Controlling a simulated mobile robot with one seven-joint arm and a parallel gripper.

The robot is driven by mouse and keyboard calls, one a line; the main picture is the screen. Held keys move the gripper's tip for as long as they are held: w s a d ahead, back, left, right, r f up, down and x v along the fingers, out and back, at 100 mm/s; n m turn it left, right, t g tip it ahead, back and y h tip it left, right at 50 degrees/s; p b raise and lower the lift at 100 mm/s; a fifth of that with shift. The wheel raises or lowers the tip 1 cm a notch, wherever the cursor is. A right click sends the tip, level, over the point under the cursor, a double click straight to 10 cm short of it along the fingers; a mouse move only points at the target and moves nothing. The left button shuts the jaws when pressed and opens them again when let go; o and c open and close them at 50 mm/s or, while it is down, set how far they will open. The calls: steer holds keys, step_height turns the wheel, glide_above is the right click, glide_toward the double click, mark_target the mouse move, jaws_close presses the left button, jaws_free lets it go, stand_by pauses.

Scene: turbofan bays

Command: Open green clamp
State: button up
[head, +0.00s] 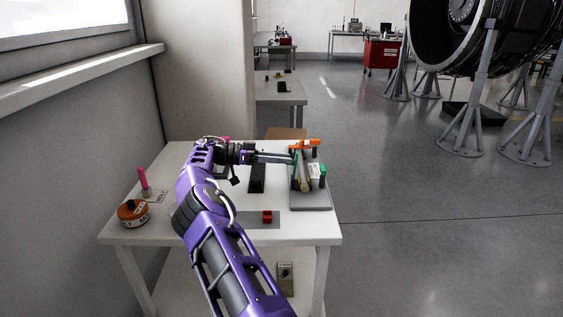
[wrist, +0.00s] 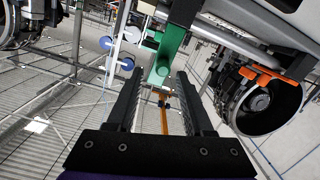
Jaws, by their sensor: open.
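The green clamp (head: 294,168) stands upright on the grey fixture plate (head: 311,207) at the right of the white table. In the wrist view its green lever (wrist: 168,53) comes down from the top, and its lower end lies between or just beyond my fingertips. My gripper (head: 291,160) reaches it from the left, roughly level. It also shows in the wrist view (wrist: 157,80), with two dark fingers apart on either side of the lever. I cannot tell whether either finger touches it. The clamp's base is partly hidden by its neighbours.
An orange clamp (head: 304,145) and a white block with a green top (head: 317,172) share the fixture. On the table (head: 150,225) are a red block (head: 267,217), a dark tray (head: 257,180), an orange tin (head: 133,214) and a pink-handled tool (head: 143,180). A wall bounds the left.

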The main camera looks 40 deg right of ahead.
step_height(320, 180, up, 9)
steer(key=p, duration=0.1)
stand_by(0.3)
